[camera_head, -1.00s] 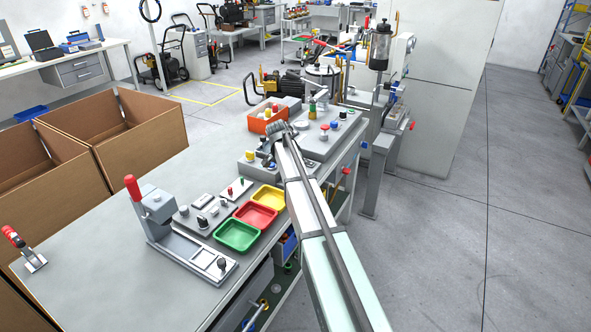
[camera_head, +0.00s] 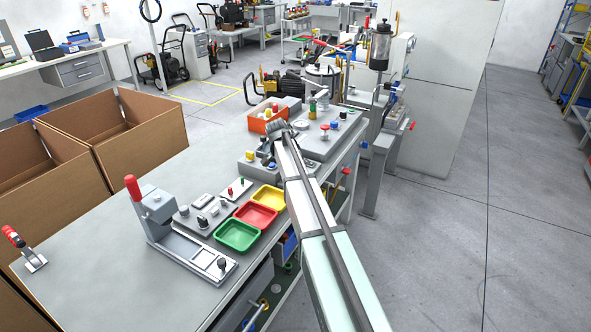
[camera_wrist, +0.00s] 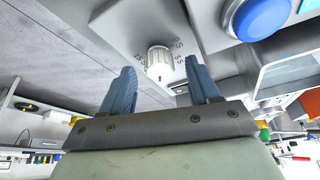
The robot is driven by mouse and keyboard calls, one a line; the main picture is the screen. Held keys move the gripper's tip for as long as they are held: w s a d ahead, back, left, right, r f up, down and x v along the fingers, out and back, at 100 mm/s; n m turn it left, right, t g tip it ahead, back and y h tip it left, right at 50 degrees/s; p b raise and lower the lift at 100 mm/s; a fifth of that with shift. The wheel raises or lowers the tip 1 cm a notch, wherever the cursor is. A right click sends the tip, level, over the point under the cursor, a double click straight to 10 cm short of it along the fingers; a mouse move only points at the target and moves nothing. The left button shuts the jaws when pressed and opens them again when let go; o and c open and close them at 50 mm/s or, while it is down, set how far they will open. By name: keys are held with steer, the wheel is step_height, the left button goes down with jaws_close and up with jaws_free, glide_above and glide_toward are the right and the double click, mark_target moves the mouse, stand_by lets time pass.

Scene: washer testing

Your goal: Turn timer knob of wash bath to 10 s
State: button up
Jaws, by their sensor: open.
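The white ribbed timer knob (camera_wrist: 159,62) sits on a light grey panel (camera_wrist: 125,25) in the wrist view, with time marks in s printed around it. A mark near its right side reads 5 S; the others are hard to read, and I cannot tell where the knob points. My gripper (camera_wrist: 160,78) is open, one blue-grey finger on each side of the knob, with gaps visible and nothing held. In the head view my gripper (camera_head: 277,130) is over the far end of the bench by the grey units; the knob cannot be made out there.
A large blue button (camera_wrist: 262,16) is close to the right finger in the wrist view. In the head view, an orange bin (camera_head: 257,124) stands behind my gripper. Green (camera_head: 237,236), red (camera_head: 256,215) and yellow trays lie nearer.

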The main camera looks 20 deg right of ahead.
steer(key=v, duration=1.3)
steer(key=s+d+f+g, duration=0.1)
steer(key=s+d+f, duration=0.3)
steer(key=s+f, duration=0.45)
steer(key=s+d+f+g, duration=0.1)
steer(key=s+d+f, duration=0.35)
steer(key=f, duration=0.65)
steer(key=s+d+f+g, duration=0.1)
steer(key=s+d+f, duration=0.2)
steer(key=s+f, duration=0.6)
steer(key=s+a+f+n+g+y, duration=0.15)
steer(key=s+a+f+n, duration=0.25)
steer(key=s+f, duration=0.55)
steer(key=s+a+f+n+g+y, duration=0.1)
steer(key=s+a+f+n+g, duration=0.15)
steer(key=s+a+f, duration=0.5)
steer(key=s+a+f+n, duration=0.1)
steer(key=s+f+n, duration=0.1)
steer(key=s, duration=0.5)
steer(key=s+a+f+n+g+y, duration=0.1)
steer(key=s+f, duration=0.3)
steer(key=s, duration=0.4)
steer(key=s+a+f+n, duration=0.2)
steer(key=s+f+n, duration=0.1)
steer(key=s, duration=0.5)
steer(key=shift+s+a+f+g, duration=0.2)
steer(key=shift+s+f+g, duration=0.05)
steer(key=shift+g, duration=0.15)
steer(key=shift+y, duration=0.25)
